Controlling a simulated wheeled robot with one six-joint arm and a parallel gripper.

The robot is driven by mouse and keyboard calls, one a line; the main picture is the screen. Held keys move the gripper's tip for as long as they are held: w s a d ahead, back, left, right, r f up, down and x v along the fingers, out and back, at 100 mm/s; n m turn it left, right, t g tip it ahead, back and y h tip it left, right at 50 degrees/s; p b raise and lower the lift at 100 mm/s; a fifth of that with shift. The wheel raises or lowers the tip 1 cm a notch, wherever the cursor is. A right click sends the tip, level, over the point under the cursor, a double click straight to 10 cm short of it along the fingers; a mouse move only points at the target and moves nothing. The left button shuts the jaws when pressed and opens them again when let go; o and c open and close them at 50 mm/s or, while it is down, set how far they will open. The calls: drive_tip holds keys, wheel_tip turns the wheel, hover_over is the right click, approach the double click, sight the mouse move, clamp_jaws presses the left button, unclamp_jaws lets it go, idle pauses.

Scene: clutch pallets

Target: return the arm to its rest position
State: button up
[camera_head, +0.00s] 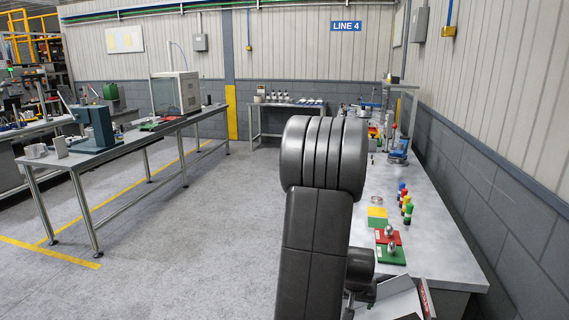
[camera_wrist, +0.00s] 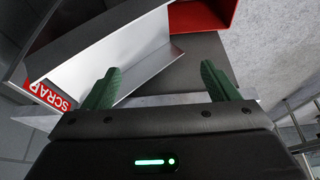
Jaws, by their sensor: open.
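My gripper (camera_wrist: 162,88) shows in the wrist view with its two green fingers spread wide apart. Nothing is between the fingers. Beyond the fingertips lies a light grey metal tray or chute (camera_wrist: 135,60) with a red "SCRAP" label (camera_wrist: 48,95) at its left. In the head view my dark arm rises in the middle of the picture and covers part of the workbench (camera_head: 455,258). The gripper itself cannot be made out in the head view.
A red bin (camera_wrist: 205,14) is at the top of the wrist view. In the head view, a red board (camera_head: 388,238), a green board (camera_head: 391,257) and several coloured pieces stand on the right bench by the wall. Another long table (camera_head: 120,148) stands left, with open floor between.

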drive_tip(key=w+a+f+n+y+b, duration=0.1)
drive_tip(key=w+a+f+n+b, duration=0.2)
drive_tip(key=a+f, duration=0.8)
drive_tip(key=shift+w+a+f+b, duration=0.25)
drive_tip(key=shift+f+b, duration=0.3)
drive_tip(key=shift+f, duration=0.8)
drive_tip(key=shift+s, duration=0.1)
